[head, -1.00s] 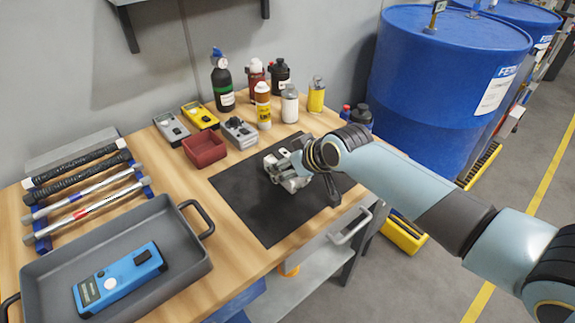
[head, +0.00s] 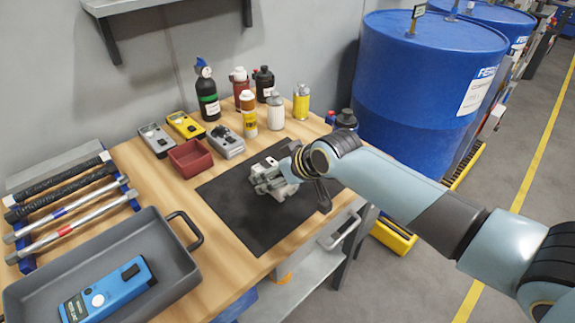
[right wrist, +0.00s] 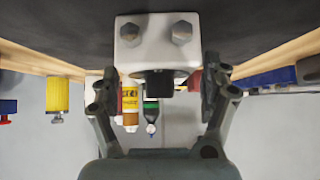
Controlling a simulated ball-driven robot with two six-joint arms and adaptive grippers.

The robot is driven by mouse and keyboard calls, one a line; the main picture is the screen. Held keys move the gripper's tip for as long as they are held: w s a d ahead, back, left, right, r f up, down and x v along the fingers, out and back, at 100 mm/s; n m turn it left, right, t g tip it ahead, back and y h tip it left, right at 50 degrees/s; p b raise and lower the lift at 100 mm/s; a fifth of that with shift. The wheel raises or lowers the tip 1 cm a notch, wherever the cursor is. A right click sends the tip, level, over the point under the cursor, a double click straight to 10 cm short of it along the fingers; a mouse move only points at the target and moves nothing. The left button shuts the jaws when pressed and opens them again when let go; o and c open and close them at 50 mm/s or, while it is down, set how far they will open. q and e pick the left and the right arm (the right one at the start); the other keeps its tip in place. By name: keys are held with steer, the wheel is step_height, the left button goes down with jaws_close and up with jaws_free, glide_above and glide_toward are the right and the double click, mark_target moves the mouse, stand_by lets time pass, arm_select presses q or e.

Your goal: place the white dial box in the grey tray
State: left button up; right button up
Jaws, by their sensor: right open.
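The white dial box (right wrist: 158,40) shows in the right wrist view, with two grey bolt-like knobs and a dark round part on it. The grey tray (head: 180,265) is at the lower left and holds a blue meter (head: 108,292). My left gripper is out of view.
A red bin (head: 191,158), a grey meter (head: 226,141) and a yellow meter (head: 185,125) lie behind the mat. Several bottles stand farther back. Blue drums (head: 425,90) stand beyond the bench.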

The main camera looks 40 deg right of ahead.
steer(key=v, duration=1)
steer(key=shift+p, duration=0.4)
steer(key=shift+o, duration=0.5)
steer(key=shift+s+r, duration=0.2)
steer(key=shift+s, duration=0.15)
steer(key=s+f+g, duration=0.2)
steer(key=s, duration=0.1)
steer(key=shift+d+f+g, duration=0.3)
steer(key=shift+d+f, duration=0.05)
steer(key=shift+w+g, duration=0.1)
steer(key=shift+g, duration=1)
steer(key=w+r, duration=0.1)
steer(key=w, duration=0.1)
steer(key=w+r, duration=0.2)
steer(key=w+a+r, duration=0.1)
steer(key=w, duration=0.1)
steer(key=shift+w+r+p, duration=0.2)
steer(key=shift+w+p, duration=0.1)
steer(key=x, duration=0.4)
steer(key=shift+w, duration=0.25)
steer(key=x, duration=0.6)
steer(key=shift+w+d+r, duration=0.1)
steer(key=shift+w, duration=0.05)
steer(key=shift+c, duration=0.2)
